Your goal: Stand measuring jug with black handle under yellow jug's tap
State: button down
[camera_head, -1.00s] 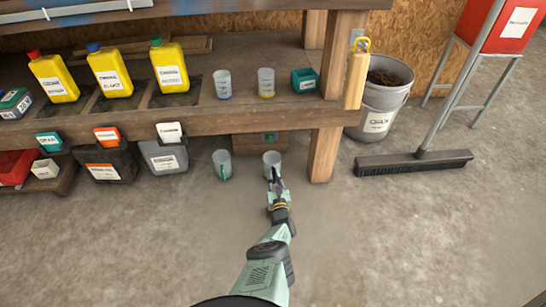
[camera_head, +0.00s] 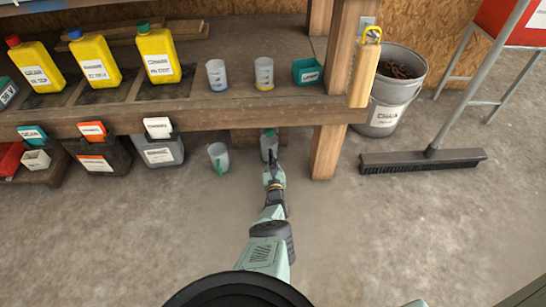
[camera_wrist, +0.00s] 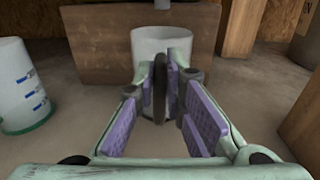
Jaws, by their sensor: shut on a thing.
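The measuring jug (camera_head: 268,149) is a pale grey cup below the front beam of the bench. Its black handle (camera_wrist: 162,88) shows in the wrist view between the purple finger pads. My gripper (camera_head: 272,177) is shut on this handle, on the near side of the jug. The jug looks upright; its base is hidden, so I cannot tell if it touches the floor. Yellow jugs with red (camera_head: 36,65), blue (camera_head: 95,62) and green (camera_head: 158,55) caps stand on the bench shelf at the left. I cannot make out a tap on them.
A green-handled jug (camera_head: 219,158) stands on the floor to the left. Blue-marked (camera_head: 217,75) and yellow-marked (camera_head: 264,73) jugs stand on the shelf beside a teal box (camera_head: 307,71). A wooden post (camera_head: 328,150) is close right. A wooden block (camera_wrist: 110,48) stands behind the held jug.

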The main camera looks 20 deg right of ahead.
jog(key=shift+r, duration=0.2)
jog(key=shift+f, duration=0.15)
jog(key=shift+f, duration=0.15)
jog(key=c, duration=1.7)
grip_release()
jog(key=shift+o, duration=0.2)
